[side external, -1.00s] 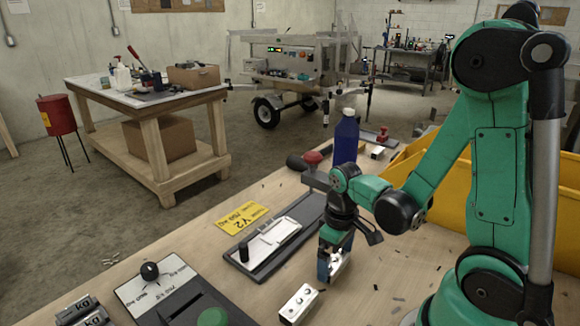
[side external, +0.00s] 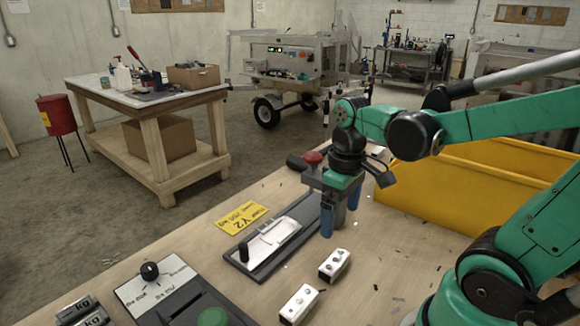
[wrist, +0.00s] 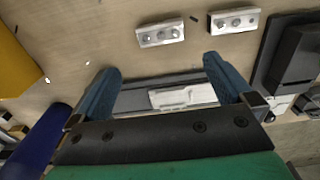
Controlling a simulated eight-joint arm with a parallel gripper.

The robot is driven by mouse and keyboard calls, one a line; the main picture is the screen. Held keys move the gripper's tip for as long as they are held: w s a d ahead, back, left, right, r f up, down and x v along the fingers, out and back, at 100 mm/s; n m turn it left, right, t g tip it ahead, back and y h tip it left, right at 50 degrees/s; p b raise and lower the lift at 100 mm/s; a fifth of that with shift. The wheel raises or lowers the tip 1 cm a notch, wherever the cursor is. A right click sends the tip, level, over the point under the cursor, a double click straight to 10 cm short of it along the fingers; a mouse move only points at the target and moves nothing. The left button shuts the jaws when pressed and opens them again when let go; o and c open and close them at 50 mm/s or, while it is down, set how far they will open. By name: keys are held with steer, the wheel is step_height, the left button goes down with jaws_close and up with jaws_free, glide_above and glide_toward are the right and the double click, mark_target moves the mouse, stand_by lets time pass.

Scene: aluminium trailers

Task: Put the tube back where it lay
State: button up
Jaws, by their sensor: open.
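A short silver tube (side external: 334,265) with round marks on its top lies on the wooden bench. It also shows at the top of the wrist view (wrist: 160,33). A similar silver piece (side external: 299,304) lies nearer the front, apart from it, and shows in the wrist view (wrist: 233,20). My gripper (side external: 340,212) is raised above the bench, behind the tube and clear of it. Its blue fingers (wrist: 163,66) are apart with nothing between them.
A dark fixture with a silver plate (side external: 270,237) lies left of my gripper. A yellow sign (side external: 242,217) lies beyond it. A dial panel (side external: 150,283) is front left. A yellow bin (side external: 470,185) stands right. Bare bench lies right of the tube.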

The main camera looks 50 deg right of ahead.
steer(key=w+a+r+t, duration=0.2)
steer(key=w+a+t, duration=0.2)
steer(key=a+t, duration=0.2)
steer(key=shift+a+r+t, duration=0.25)
steer(key=shift+t, duration=0.35)
steer(key=shift+w, duration=0.1)
stand_by(0.6)
